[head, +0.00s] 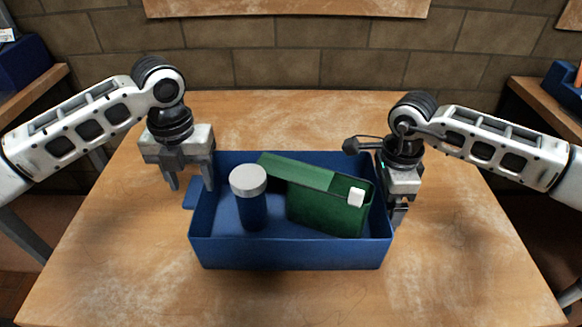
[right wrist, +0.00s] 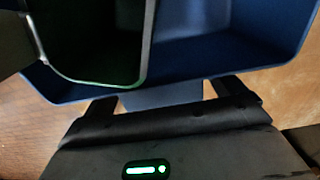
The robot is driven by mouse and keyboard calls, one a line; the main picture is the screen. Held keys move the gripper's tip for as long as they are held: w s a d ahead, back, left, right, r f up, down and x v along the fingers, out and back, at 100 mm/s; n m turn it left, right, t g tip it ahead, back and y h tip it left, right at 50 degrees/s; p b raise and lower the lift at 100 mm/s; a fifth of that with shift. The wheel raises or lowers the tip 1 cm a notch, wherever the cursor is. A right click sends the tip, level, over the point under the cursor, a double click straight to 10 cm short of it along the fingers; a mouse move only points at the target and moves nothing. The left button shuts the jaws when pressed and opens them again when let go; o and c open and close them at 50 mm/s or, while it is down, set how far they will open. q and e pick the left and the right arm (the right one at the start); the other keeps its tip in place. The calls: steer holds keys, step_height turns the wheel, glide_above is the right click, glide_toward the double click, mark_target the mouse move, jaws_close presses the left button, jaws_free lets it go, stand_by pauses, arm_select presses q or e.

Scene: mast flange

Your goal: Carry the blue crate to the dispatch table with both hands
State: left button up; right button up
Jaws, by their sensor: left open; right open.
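The blue crate (head: 290,253) sits on a wooden table in the head view. A blue bottle with a grey lid (head: 249,200) and a green box with a white cap (head: 325,200) are in it. A blue tab handle (head: 191,194) sticks out at its left side. My left gripper (head: 188,186) is open, pointing down by that left handle. My right gripper (head: 398,215) is open at the crate's right side. The right wrist view shows the crate wall (right wrist: 235,62) and the right handle (right wrist: 162,95) between my right gripper's fingers (right wrist: 165,98), not visibly clamped.
The wooden table (head: 110,262) is bare around the crate. Side tables stand at the left (head: 30,85) and right (head: 545,105), each with blue objects on it. A block wall (head: 300,52) with a hanging board (head: 290,8) is behind.

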steer(key=shift+r, duration=0.25)
step_height(320, 180, up, 12)
steer(key=shift+f, duration=0.2)
arm_select(q)
step_height(320, 180, up, 7)
stand_by(0.4)
